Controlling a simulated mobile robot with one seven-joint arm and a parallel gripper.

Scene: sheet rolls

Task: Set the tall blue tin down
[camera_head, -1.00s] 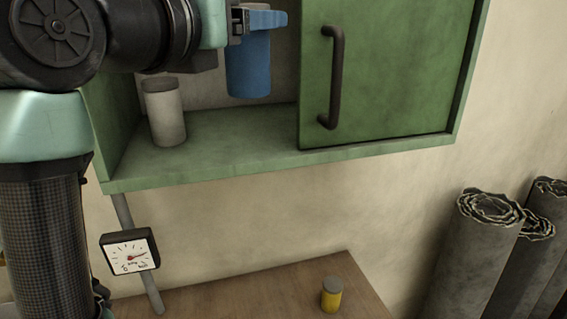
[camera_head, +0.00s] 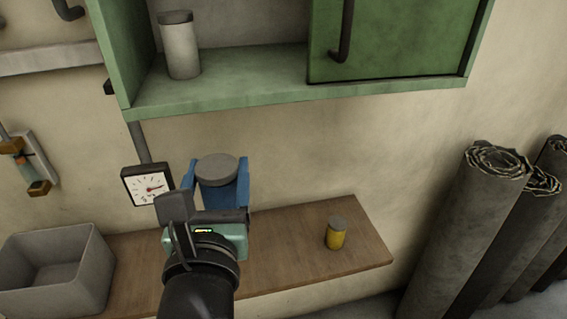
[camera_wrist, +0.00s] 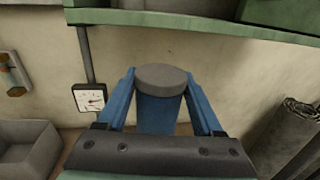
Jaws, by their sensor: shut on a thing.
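The tall blue tin (camera_head: 219,193) has a grey lid and stands upright between the blue fingers of my gripper (camera_head: 217,185). My gripper is shut on it, in front of the wall and below the green cabinet. The tin (camera_wrist: 158,110) also shows in the wrist view, between the two fingers (camera_wrist: 160,102). Its lower part is hidden by my gripper in both views. I cannot tell whether its base touches the wooden shelf (camera_head: 290,245).
A small yellow tin (camera_head: 335,234) stands on the shelf to the right. A grey bin (camera_head: 55,270) is at the left. The green cabinet (camera_head: 215,99) above holds a white tin (camera_head: 180,48). A gauge (camera_head: 147,184) hangs behind. Grey rolls (camera_head: 465,225) stand at the right.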

